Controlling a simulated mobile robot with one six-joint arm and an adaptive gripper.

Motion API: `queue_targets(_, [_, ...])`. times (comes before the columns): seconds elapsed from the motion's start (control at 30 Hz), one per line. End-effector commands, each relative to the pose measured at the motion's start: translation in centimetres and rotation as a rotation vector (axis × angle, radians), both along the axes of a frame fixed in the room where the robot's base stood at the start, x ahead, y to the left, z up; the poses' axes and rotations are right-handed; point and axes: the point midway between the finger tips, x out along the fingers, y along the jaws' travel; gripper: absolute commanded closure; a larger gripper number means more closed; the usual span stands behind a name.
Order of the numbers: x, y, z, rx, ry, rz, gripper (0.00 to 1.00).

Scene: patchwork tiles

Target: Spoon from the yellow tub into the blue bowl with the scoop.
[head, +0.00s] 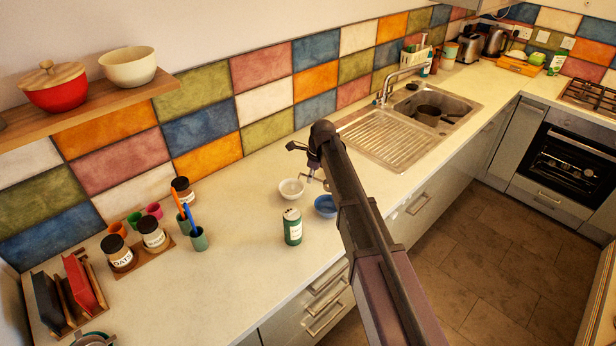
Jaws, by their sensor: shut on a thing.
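The blue bowl (325,207) stands on the pale counter, partly covered by my arm. A small whitish bowl or tub (291,188) stands just left of and behind it; I see no clearly yellow tub, and one may be hidden behind my arm. My gripper (315,166) points down above the counter, behind the blue bowl and right of the whitish one. It is shut on the scoop, of which only a small light part (318,177) shows below the fingers. The scoop's load cannot be made out.
A green can (292,226) stands close in front of the whitish bowl. A dark green cup with pens (198,239), jars (153,233) and small coloured cups stand to the left. The sink (415,115) lies behind right. Free counter lies between cup and can.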

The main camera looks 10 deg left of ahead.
Motion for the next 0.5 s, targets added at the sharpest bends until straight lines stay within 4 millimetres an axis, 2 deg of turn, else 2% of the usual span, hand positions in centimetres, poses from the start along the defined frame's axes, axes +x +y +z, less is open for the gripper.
queue_targets(0.27, [-0.2,-0.8,-0.5,0.154,-0.022,-0.002,1.00])
queue_targets(0.5, [-0.3,-1.7,-0.2,0.282,-0.039,-0.003,1.00])
